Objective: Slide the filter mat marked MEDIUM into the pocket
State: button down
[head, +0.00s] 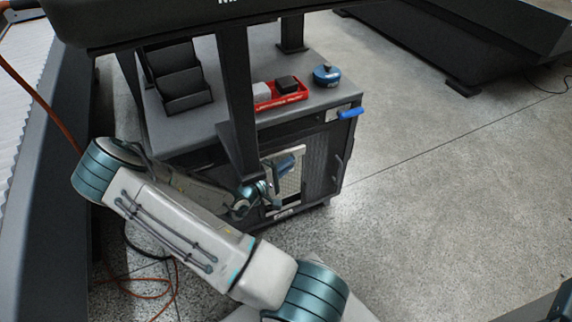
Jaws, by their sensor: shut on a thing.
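A pale, framed panel (289,184), which looks like the filter mat, stands upright at the front of the grey cabinet (200,133). No MEDIUM marking can be read on it. My gripper (272,185) is at the panel's left side and appears shut on it. The fingers are small and partly hidden by my own arm, so the exact grip does not show. The pocket seems to be the framed opening around the panel, above a small label (284,213). How far the panel is inside cannot be told.
On the cabinet top are a dark stepped rack (183,88), a red tray (281,96) with blocks, and a blue round object (326,75). A blue handle (350,113) sticks out at the right corner. A dark post (236,90) stands in front. The floor at right is clear.

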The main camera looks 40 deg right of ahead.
aim_at(284, 182)
jog(key=shift+f, duration=0.45)
dwell(0.4)
jog(key=shift+f+b, duration=0.85)
jog(key=shift+f, duration=0.5)
notch_tip(284, 182, down, 2)
jog(key=shift+f+b, duration=0.25)
jog(key=shift+b, duration=0.5)
jog(key=c, duration=1.4)
grip_release()
